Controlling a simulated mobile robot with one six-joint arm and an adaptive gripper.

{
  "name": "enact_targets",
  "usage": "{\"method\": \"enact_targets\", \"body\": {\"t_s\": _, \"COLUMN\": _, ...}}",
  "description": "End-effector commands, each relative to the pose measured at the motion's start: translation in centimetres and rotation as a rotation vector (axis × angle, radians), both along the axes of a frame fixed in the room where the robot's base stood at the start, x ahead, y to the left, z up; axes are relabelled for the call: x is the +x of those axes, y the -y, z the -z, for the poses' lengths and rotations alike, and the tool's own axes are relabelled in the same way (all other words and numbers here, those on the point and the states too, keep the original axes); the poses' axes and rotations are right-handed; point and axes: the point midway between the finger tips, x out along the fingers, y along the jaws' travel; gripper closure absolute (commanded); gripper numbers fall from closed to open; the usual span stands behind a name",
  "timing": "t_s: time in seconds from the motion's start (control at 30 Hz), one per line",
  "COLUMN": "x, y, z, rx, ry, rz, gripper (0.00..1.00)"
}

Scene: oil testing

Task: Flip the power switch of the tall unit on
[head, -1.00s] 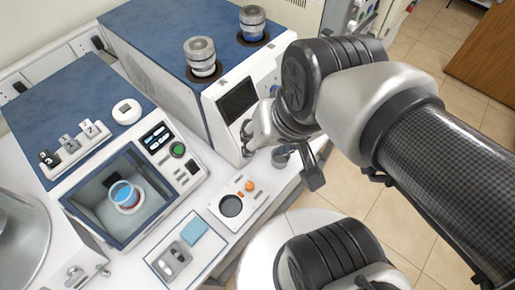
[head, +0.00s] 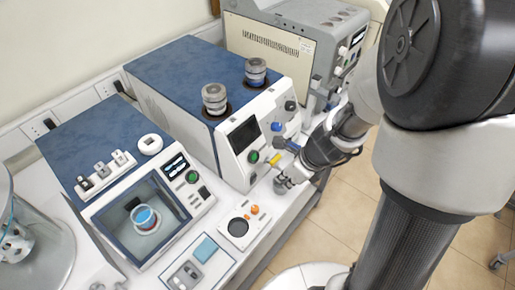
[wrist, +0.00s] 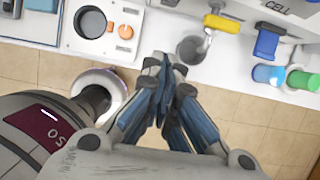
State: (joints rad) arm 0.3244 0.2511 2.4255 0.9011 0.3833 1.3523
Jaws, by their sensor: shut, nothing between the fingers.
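The tall unit (head: 165,88) appears to be the blue-topped white box with two metal cylinders on top. Its front has a dark screen, a green round button (head: 253,156), a yellow tap (head: 274,158), a blue tap and a black knob.
A lower blue-topped unit with a glass window (head: 145,205) stands to the left. A small panel with a round black well and orange knobs (head: 238,227) lies in front. A cream-and-grey machine (head: 268,43) stands behind at right. Blue and green caps (wrist: 303,80) are right of my gripper.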

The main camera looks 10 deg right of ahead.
Motion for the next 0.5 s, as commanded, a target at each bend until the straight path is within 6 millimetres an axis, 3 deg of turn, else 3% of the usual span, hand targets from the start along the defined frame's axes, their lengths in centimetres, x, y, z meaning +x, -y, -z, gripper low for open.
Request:
{"method": "enact_targets", "body": {"t_s": 0.33, "x": 0.0, "y": 0.0, "z": 0.2, "rx": 0.002, "ry": -0.002, "rz": 0.007, "gripper": 1.00}}
{"method": "enact_targets", "body": {"t_s": 0.5, "x": 0.4, "y": -0.3, "z": 1.6, "rx": 0.001, "ry": -0.002, "rz": 0.006, "gripper": 1.00}}
